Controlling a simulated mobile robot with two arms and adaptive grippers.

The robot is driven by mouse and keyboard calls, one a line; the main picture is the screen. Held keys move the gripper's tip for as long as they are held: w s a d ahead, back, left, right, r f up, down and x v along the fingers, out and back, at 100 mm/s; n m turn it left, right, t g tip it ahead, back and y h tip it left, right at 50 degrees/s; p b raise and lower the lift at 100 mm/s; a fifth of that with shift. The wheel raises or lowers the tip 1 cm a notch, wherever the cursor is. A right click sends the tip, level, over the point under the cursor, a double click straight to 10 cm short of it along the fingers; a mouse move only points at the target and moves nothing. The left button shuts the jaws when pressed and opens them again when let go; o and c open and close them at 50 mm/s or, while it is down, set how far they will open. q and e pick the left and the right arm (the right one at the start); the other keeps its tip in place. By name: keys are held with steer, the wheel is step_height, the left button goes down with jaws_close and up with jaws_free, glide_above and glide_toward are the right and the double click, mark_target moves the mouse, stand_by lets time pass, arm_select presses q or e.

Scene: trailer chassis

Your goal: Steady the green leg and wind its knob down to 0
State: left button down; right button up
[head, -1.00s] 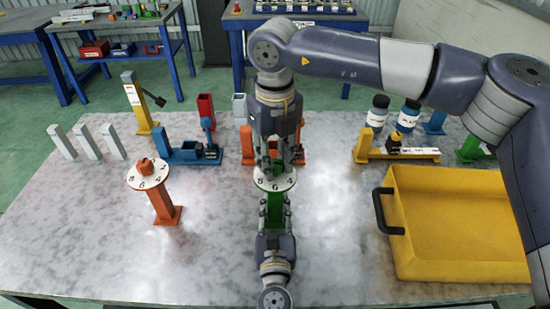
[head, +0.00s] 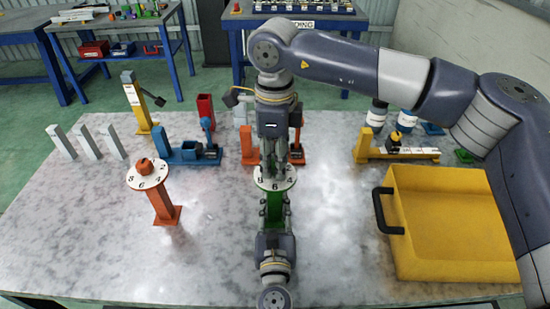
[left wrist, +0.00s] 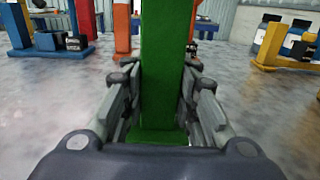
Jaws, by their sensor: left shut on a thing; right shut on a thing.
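The green leg (head: 274,212) stands upright at the middle of the table, with a white numbered dial (head: 289,183) on top; 8, 6 and 4 face me. My left gripper (head: 274,203) comes in from the near side and is shut on the leg below the dial. In the left wrist view the green post (left wrist: 166,65) rises between the fingers of this gripper (left wrist: 161,95). My right gripper (head: 272,166) points down from above, shut on the knob at the dial's centre. Its fingers hide the knob and the pointer reading.
An orange leg (head: 164,203) with dial and orange knob stands to the left. A yellow tray (head: 455,240) with a black handle lies to the right. Blue (head: 190,154) and yellow (head: 405,153) fixtures stand behind. The front left of the table is clear.

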arm_select(q)
steer(key=shift+f, duration=0.25)
arm_select(e)
steer(key=n, duration=0.5)
steer(key=shift+r+n, duration=0.2)
steer(key=shift+n, duration=0.1)
arm_select(q)
steer(key=shift+s+f, duration=0.1)
arm_select(e)
steer(key=n, duration=0.4)
steer(key=shift+n, duration=0.3)
steer(key=o, duration=0.9)
steer(key=shift+o, duration=0.9)
steer(key=shift+f, duration=0.1)
arm_select(q)
steer(key=shift+r, duration=0.2)
arm_select(e)
step_height(320, 180, up, 12)
steer(key=shift+s, duration=0.15)
